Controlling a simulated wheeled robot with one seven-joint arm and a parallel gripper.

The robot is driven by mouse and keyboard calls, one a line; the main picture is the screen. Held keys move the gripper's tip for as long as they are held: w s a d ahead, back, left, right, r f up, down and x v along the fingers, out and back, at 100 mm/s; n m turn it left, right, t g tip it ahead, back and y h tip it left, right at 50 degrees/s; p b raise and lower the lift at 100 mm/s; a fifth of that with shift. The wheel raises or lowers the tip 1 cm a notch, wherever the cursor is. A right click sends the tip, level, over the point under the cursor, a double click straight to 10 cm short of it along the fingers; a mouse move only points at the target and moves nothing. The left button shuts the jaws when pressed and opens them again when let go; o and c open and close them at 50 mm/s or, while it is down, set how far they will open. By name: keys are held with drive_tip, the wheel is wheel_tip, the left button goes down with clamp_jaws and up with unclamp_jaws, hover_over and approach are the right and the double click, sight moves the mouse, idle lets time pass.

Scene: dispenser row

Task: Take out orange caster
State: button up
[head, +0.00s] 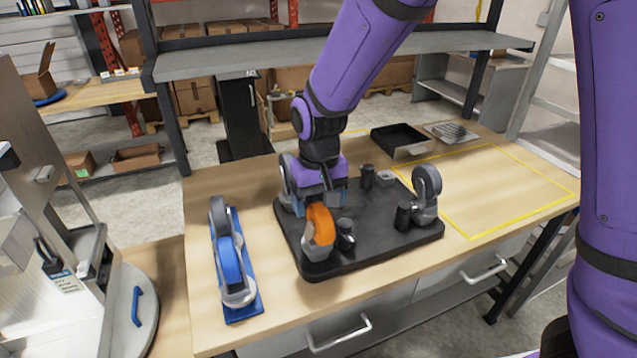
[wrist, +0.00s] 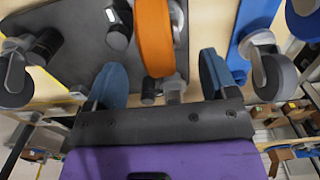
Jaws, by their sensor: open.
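The orange caster (head: 320,224) stands at the near left corner of a black base plate (head: 372,246) on the wooden table. Its orange wheel (wrist: 153,38) also fills the upper middle of the wrist view. My gripper (head: 322,203) is over the plate, just behind the orange wheel. In the wrist view its two blue fingertips (wrist: 162,76) are apart, one on each side of the wheel's line. The gripper is open and holds nothing. Whether a finger touches the caster I cannot tell.
Grey casters (head: 427,187) and black posts (head: 403,215) also stand on the plate. A blue tray (head: 244,308) with a blue-wheeled caster (head: 229,262) lies to the left. A black bin (head: 399,139) stands at the back. The yellow-outlined area (head: 510,190) at right is clear.

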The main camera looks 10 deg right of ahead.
drive_tip(key=shift+f, duration=2.6)
drive_tip(key=c, duration=1.2)
drive_tip(key=shift+r, duration=0.1)
drive_tip(key=shift+r, duration=2.1)
drive_tip(key=shift+r, duration=2.45)
